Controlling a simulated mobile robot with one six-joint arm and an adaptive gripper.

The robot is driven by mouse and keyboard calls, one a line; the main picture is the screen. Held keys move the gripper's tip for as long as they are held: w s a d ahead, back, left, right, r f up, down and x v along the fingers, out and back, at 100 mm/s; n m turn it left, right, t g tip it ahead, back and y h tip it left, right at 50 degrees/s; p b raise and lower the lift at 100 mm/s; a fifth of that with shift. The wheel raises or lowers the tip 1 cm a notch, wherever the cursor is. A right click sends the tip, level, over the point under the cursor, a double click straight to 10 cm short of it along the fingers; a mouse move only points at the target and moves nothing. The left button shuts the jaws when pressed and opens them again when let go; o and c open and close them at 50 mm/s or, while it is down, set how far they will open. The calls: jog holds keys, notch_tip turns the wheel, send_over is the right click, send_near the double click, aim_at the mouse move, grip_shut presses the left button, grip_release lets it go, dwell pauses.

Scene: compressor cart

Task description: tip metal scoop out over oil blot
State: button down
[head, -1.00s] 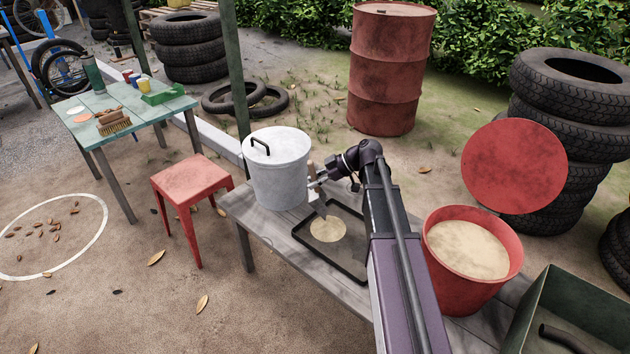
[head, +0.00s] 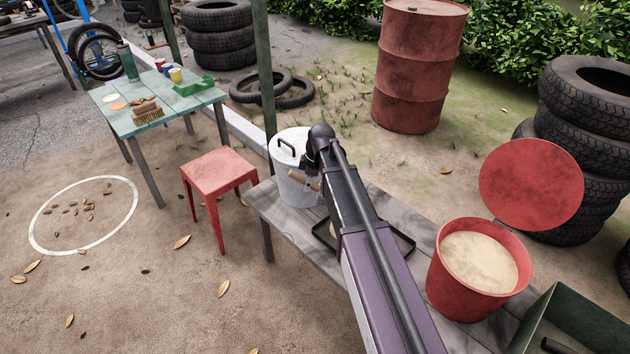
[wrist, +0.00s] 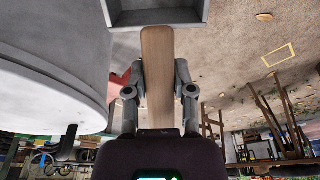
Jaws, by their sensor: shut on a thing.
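My gripper (head: 305,176) is shut on the wooden handle (wrist: 157,75) of the metal scoop, which runs between the fingers in the wrist view (wrist: 158,90). The scoop's grey metal pan (wrist: 155,17) shows at the top of that view, cut by the frame edge; I cannot tell whether anything is in it. In the head view the handle (head: 303,181) is beside the white pot. A dark-rimmed tray (head: 411,244) lies on the bench, mostly behind my arm. A sliver of a sand-coloured patch (head: 332,230) shows in it. I see no dark oil blot.
The white lidded pot (head: 288,165) stands close beside my gripper, large in the wrist view (wrist: 50,60). A red bucket of sand (head: 478,262) with its lid raised stands right on the grey bench (head: 285,222). A red stool (head: 217,172) stands left of the bench.

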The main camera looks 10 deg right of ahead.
jog(key=shift+w+a+r+h, duration=0.15)
jog(key=shift+a+r+h, duration=0.15)
jog(key=shift+a+h, duration=0.15)
jog(key=shift+r+p, duration=0.15)
jog(key=shift+p, duration=0.2)
notch_tip(320, 180, up, 24)
jog(key=p, duration=2.4)
